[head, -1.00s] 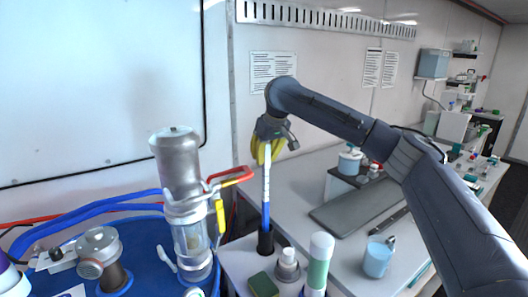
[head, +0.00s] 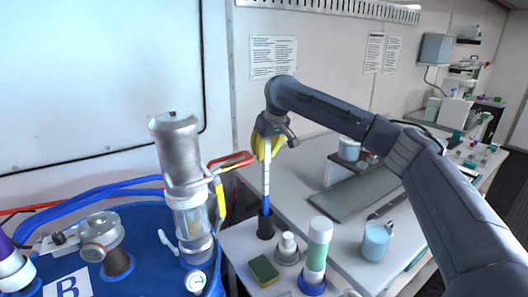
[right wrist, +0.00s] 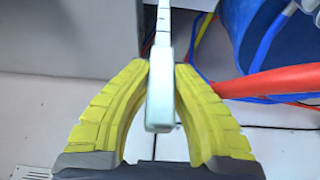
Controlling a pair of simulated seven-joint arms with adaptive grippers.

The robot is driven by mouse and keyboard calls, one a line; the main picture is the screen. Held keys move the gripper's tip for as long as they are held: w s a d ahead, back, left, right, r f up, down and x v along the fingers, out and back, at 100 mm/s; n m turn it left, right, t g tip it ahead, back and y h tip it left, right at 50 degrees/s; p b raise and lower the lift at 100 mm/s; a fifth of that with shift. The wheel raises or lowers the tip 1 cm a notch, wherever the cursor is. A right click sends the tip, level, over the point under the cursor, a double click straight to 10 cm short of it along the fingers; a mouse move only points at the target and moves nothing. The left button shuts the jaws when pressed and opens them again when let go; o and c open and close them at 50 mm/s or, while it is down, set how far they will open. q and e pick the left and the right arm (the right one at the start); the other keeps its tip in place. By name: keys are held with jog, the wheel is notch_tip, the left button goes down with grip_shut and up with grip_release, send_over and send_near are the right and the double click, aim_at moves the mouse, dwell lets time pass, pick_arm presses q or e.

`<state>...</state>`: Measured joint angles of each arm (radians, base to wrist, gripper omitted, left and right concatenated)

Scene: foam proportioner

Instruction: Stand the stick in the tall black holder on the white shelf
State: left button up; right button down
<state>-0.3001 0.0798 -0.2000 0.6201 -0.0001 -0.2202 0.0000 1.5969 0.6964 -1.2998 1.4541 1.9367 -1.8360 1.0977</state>
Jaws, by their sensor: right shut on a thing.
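The stick (head: 266,180) is white with dark marks and a blue lower part, and it stands nearly upright. My right gripper (head: 267,145), with yellow fingers, is shut on its upper end. The tall black holder (head: 265,228) stands on the white shelf (head: 238,248). The stick's blue lower end meets the holder's mouth and appears to go into it; how deep is hidden. In the right wrist view, the stick (right wrist: 160,90) lies between the two yellow fingertips (right wrist: 162,80). My left gripper is not in view.
A green and yellow sponge (head: 263,270), a grey-white fitting (head: 288,248) and a white-green bottle (head: 317,250) stand close to the holder.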

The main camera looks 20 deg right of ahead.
jog(key=c, duration=1.2)
grip_release()
jog(key=shift+r, duration=0.15)
jog(key=v, duration=1.1)
jog(key=shift+s+r, duration=0.2)
jog(key=shift+r, duration=0.15)
